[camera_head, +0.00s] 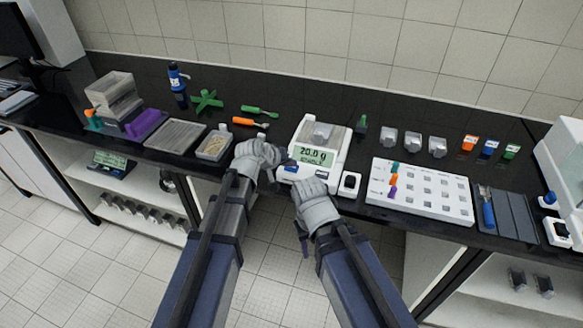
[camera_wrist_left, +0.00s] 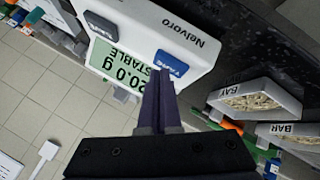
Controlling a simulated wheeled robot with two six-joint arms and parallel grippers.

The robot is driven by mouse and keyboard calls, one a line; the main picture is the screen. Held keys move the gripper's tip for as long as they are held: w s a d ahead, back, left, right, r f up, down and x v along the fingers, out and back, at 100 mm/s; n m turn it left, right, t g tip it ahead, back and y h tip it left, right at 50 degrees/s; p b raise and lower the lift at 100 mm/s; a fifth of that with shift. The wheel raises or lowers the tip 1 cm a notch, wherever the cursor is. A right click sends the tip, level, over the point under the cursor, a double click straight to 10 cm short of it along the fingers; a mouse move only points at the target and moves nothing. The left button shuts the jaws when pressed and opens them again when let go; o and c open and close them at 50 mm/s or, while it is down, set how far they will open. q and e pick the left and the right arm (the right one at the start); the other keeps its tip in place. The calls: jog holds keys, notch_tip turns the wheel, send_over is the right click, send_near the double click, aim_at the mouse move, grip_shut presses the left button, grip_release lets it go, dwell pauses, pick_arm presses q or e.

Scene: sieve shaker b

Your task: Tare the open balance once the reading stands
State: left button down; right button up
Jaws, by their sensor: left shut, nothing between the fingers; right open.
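The open balance (camera_head: 338,142) is white and stands at the front of the black bench. Its green display (camera_head: 312,156) reads 20.0 g and STABLE, also in the left wrist view (camera_wrist_left: 118,66). A small clear-grey container (camera_head: 318,132) sits on its pan. The blue Tare key (camera_wrist_left: 172,65) is on the balance's front, with a grey key (camera_wrist_left: 100,26) at the display's other end. My left gripper (camera_wrist_left: 158,76) is shut and empty, its tips right at the Tare key's edge; I cannot tell whether they touch. My right gripper (camera_head: 305,186) is open, just in front of the balance; its fingers are mostly hidden.
Right of the balance are a small white device (camera_head: 349,184), several grey cups (camera_head: 412,142) and a white board of wells (camera_head: 425,190).

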aim_at(290, 169)
pick_arm(q)
jog(key=shift+f, duration=0.2)
jog(key=shift+r, duration=0.15)
dwell(0.4)
jog(key=shift+r+p, duration=0.7)
notch_tip(290, 169, up, 5)
jog(key=p, duration=0.5)
jog(key=shift+r, duration=0.1)
dwell(0.5)
